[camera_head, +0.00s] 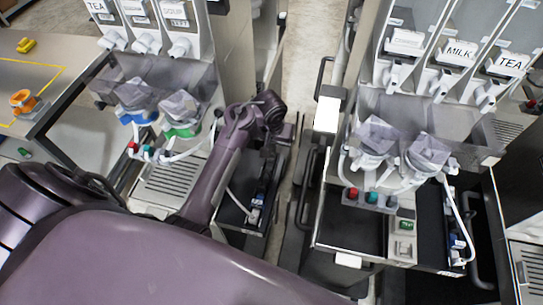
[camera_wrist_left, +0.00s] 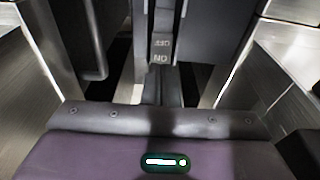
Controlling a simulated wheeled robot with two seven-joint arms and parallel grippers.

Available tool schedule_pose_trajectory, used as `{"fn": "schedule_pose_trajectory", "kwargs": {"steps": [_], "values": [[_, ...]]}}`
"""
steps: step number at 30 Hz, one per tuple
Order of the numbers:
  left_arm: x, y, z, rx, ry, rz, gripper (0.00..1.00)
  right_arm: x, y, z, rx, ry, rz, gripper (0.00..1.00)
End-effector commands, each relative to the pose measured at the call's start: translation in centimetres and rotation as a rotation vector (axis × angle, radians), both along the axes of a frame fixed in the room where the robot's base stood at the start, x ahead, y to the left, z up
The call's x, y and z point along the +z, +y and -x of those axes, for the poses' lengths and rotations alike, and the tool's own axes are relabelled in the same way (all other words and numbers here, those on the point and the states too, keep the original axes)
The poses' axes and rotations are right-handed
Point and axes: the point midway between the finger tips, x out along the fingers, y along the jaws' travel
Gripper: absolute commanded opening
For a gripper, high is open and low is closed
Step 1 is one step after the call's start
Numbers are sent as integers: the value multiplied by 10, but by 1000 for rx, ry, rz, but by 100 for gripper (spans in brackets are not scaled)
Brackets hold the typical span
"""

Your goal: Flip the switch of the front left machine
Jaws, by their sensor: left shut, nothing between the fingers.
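The left machine (camera_head: 172,182), with paper labels on its top containers, stands at the left of the head view. A dark switch (camera_wrist_left: 162,52) marked OFF and ON, upside down in the picture, shows straight ahead in the left wrist view. My left gripper (camera_wrist_left: 163,92) is shut and empty, its fingers pointing at the switch from just below it in the picture. I cannot tell whether they touch. In the head view my left arm reaches up along the machine's right side, its wrist end (camera_head: 266,112) beside the machine; the fingertips are hidden there. My right gripper is out of view.
A second machine (camera_head: 350,225) with labelled containers stands at the right, across a narrow gap with dark handles (camera_head: 300,190). At the far left is a table (camera_head: 40,85) with yellow and orange items. Metal walls flank my left gripper closely.

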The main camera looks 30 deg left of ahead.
Motion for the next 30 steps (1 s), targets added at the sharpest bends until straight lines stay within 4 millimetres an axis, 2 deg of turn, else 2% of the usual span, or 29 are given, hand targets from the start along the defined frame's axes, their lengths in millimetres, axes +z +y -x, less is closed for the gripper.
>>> {"fn": "schedule_pose_trajectory", "kwargs": {"steps": [30], "values": [[-16, 0, 0, -1, 1, 0, 0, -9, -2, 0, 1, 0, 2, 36]]}}
